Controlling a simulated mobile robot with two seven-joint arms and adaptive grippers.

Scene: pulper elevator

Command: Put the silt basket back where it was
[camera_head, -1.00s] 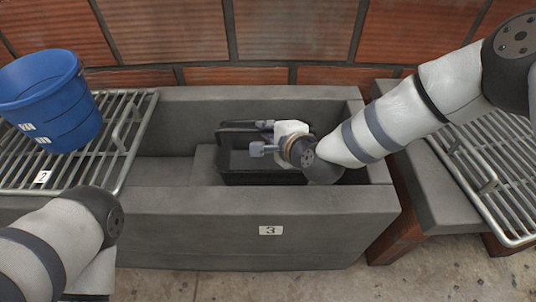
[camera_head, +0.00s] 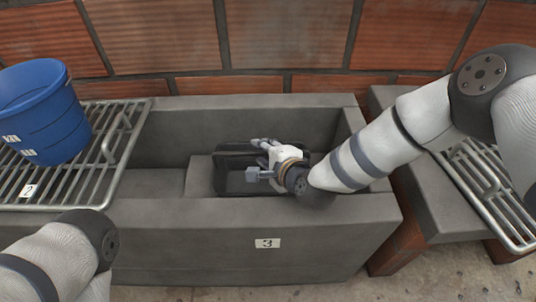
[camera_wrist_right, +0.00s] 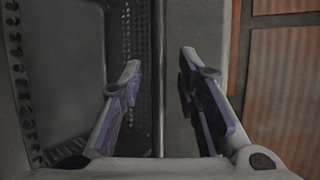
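The silt basket, a dark perforated box (camera_head: 232,183), sits in the grey concrete trough (camera_head: 200,218) marked 3. It rests at the right part, beside a raised step. My right gripper (camera_head: 258,158) is at the basket's right side. In the right wrist view my right gripper (camera_wrist_right: 160,68) is open, with the basket's perforated wall (camera_wrist_right: 129,30) behind the left finger and a rim edge showing between the fingers. I cannot tell whether a finger touches it. My left arm (camera_head: 75,255) shows at the lower left, but its gripper is out of view.
A blue bucket (camera_head: 45,115) stands on a metal grate (camera_head: 95,190) marked 2, left of the trough. Another grate (camera_head: 480,190) lies on the right ledge. A brick wall (camera_head: 290,40) closes the back. The trough's left part is empty.

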